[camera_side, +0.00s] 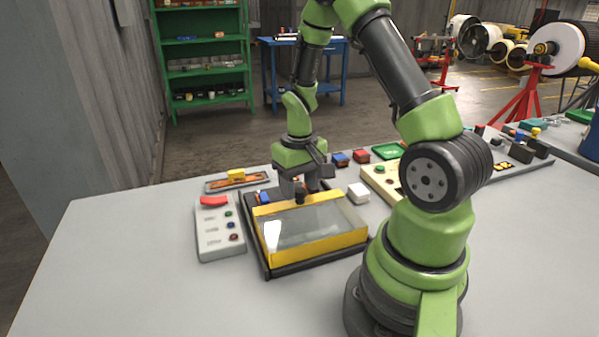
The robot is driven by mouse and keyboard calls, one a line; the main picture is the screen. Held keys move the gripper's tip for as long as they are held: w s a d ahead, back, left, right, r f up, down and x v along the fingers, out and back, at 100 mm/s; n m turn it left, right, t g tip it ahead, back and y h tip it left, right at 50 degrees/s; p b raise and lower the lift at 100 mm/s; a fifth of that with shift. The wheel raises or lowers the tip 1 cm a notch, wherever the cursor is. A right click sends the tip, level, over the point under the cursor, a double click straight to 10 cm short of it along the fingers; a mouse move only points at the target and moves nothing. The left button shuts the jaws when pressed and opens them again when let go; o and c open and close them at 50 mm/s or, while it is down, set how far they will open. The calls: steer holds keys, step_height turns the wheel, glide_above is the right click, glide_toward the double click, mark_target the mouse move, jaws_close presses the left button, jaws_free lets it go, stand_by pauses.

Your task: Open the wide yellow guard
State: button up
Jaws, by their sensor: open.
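The wide yellow guard (318,250) is a yellow-framed cover with a clear top, lying closed over a black base tray (262,262) on the grey table. A small dark knob (300,191) stands at its far edge. My gripper (299,190) points down at that far edge, its fingers around or just beside the knob; I cannot tell whether they touch it. The jaws are open. Small blue and red parts (262,197) show at the tray's far left corner, partly behind the guard.
A grey control box (218,231) with a red top piece and several buttons stands left of the guard. A slider panel with a yellow handle (236,176) lies behind it. A white block (358,193) and a cream button panel (379,184) are to the right. The table's front left is clear.

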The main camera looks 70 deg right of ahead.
step_height(320, 180, up, 10)
steer(key=shift+f, duration=0.25)
steer(key=shift+r, duration=0.1)
step_height(320, 180, up, 5)
steer(key=t, duration=0.2)
glide_above(291, 215)
steer(key=s+a+r+n+t+y, duration=0.1)
steer(key=s+a+r+t, duration=0.1)
steer(key=s+a+r, duration=0.2)
steer(key=s+a+r+n+t+y, duration=0.1)
steer(key=s+a+r+t, duration=0.2)
steer(key=s+a, duration=0.2)
steer(key=a, duration=0.3)
steer(key=shift+r, duration=0.4)
